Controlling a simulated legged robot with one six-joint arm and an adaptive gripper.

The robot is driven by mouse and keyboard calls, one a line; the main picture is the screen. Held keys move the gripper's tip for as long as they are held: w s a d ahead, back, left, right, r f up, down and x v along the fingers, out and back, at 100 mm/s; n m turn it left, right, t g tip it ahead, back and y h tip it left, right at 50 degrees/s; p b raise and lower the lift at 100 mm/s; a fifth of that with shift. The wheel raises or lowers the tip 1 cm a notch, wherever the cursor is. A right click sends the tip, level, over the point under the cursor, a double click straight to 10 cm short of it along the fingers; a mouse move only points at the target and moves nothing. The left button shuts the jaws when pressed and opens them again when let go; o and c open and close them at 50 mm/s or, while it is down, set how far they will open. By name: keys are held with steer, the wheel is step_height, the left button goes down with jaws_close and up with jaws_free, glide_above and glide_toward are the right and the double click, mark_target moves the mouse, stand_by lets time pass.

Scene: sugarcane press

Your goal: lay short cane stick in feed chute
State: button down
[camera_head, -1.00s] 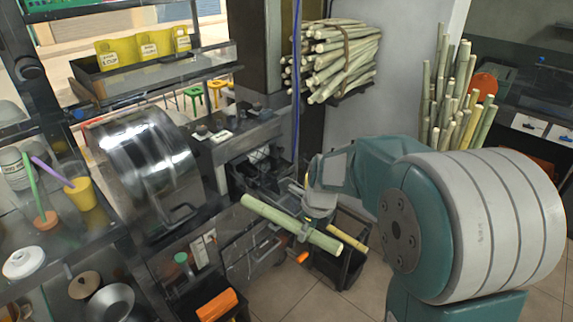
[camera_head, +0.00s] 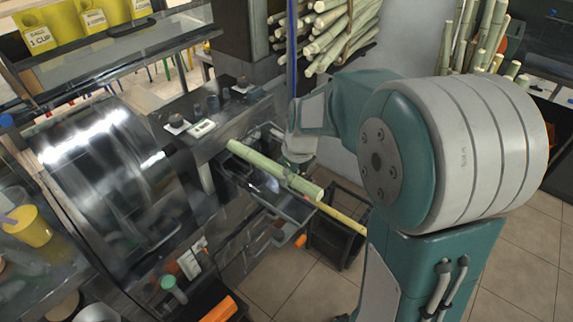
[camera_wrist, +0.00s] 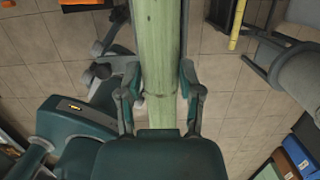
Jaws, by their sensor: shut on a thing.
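The short cane stick (camera_head: 262,165) is pale green and held slanting, its far end up by the press front. My gripper (camera_head: 297,172) is shut around its middle to near part. In the wrist view the stick (camera_wrist: 160,45) runs between the two fingers of my gripper (camera_wrist: 160,88), which press its sides. The feed chute (camera_head: 268,188) is a dark metal trough at the press front. The stick is over or along it in the head view; I cannot tell whether they touch. The stick hides part of the trough.
The shiny metal press drum (camera_head: 110,165) stands to the left. A dark crate (camera_head: 335,240) with a yellow stick (camera_head: 343,218) is below right. A blue vertical cable (camera_head: 291,50) hangs close to my arm. Cane bundles (camera_head: 330,35) are behind. Tiled floor (camera_head: 290,285) is open below.

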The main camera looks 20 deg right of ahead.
mark_target(288, 205)
steer(key=shift+s+d+x, duration=0.2)
steer(key=shift+s+x, duration=0.05)
steer(key=shift+x, duration=1.2)
steer(key=shift+s+d+x, duration=0.15)
steer(key=shift+s+x, duration=0.1)
steer(key=shift+x, duration=1.2)
steer(key=shift+s+d+x, duration=0.2)
steer(key=shift+s+x, duration=0.05)
steer(key=shift+x, duration=1.2)
steer(key=shift+f, duration=0.2)
steer(key=shift+c, duration=0.9)
jaws_free()
steer(key=v, duration=1.2)
